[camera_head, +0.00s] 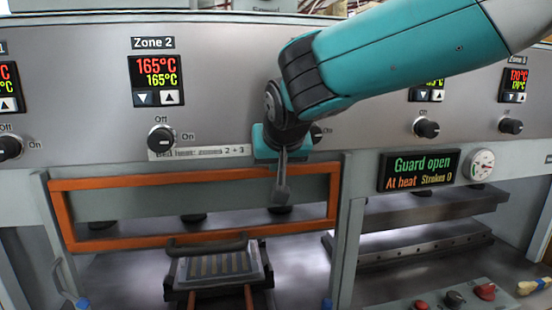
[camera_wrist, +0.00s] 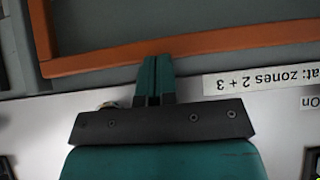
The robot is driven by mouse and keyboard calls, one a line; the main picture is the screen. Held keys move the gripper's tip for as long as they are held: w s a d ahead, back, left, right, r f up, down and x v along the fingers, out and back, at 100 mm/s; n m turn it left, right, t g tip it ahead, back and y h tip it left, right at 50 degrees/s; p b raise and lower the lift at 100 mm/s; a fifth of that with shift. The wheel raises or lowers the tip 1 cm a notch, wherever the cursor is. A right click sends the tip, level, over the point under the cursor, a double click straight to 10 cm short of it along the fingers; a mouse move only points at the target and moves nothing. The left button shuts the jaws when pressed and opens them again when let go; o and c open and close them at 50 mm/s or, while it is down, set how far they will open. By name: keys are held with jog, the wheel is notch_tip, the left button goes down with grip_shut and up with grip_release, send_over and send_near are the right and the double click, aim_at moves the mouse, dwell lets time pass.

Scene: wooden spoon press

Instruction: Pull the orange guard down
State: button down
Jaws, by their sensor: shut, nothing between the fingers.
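The orange guard (camera_head: 200,178) is a rectangular frame at the front of the press, below the Zone 2 panel. It stands above a flat tray with a dark handle (camera_head: 207,247). My gripper (camera_head: 281,192) is shut and empty, pointing down at the right part of the guard's top bar. In the wrist view the closed teal fingertips (camera_wrist: 153,60) overlap the edge of the orange bar (camera_wrist: 215,42). I cannot tell whether they touch it. My arm hides part of the panel.
A display (camera_head: 419,169) reads "Guard open", "At heat", "Strokes 0". A gauge (camera_head: 482,165) sits beside it. Zone knobs such as the Zone 2 knob (camera_head: 161,139) project from the panel. A control box with a red knob (camera_head: 486,291) stands at the lower right.

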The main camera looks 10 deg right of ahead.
notch_tip(320, 180, down, 26)
jog(key=b, duration=1.9)
jog(key=shift+r+b, duration=0.15)
jog(key=shift+b, duration=0.25)
